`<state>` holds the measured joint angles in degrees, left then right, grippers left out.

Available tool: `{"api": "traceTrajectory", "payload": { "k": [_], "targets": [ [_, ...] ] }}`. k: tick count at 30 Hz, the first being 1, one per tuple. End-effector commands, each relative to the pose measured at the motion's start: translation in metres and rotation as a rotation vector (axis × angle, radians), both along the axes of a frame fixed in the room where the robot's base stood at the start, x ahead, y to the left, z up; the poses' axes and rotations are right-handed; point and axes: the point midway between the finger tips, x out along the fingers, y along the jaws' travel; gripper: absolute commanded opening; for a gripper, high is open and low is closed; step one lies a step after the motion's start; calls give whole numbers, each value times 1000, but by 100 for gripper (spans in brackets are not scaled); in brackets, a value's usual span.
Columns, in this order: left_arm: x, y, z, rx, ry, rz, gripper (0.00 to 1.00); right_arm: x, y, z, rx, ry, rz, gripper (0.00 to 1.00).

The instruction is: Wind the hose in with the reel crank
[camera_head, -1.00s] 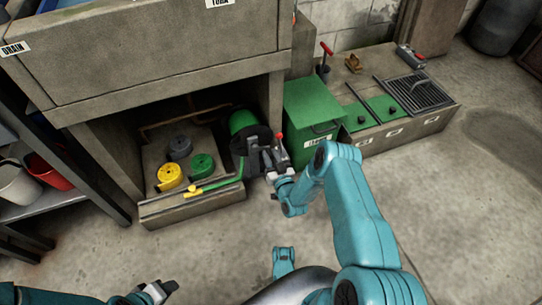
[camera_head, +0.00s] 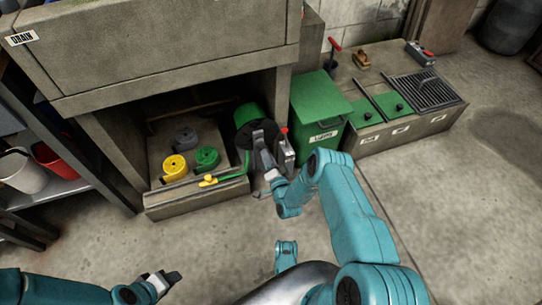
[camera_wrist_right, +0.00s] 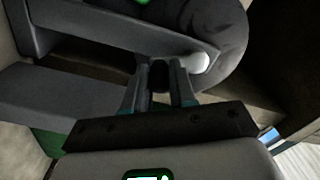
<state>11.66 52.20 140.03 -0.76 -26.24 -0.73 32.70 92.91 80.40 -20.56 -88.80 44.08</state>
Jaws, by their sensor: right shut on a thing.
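The hose reel (camera_head: 244,112) has a green drum and a dark round side, inside the opening under the concrete block. The green hose (camera_head: 231,176) runs from it along the ledge and ends in a yellow nozzle (camera_head: 208,181). My right gripper (camera_head: 267,164) is at the reel's crank, in front of the dark side. In the right wrist view, its fingers (camera_wrist_right: 160,78) are shut around a small dark handle by a grey crank arm (camera_wrist_right: 110,38) with a white end. The handle is partly hidden by the fingers. My left gripper (camera_head: 166,279) is low at the left, away from the reel; its jaw gap is unclear.
Yellow (camera_head: 175,167), green (camera_head: 207,159) and grey (camera_head: 186,135) coils lie left of the reel. A red-topped grey post (camera_head: 285,150) stands close to my right gripper. A labelled green bin (camera_head: 320,112) is right of it. The floor in front is clear.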

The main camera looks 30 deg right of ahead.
Motion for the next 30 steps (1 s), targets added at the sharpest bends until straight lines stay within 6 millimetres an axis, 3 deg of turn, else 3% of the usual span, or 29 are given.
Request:
{"api": "traceTrajectory", "payload": {
  "k": [30],
  "targets": [
    [0,0,0,0,1,0,48,12,41,9,933,-230,3,0]
  ]
}}
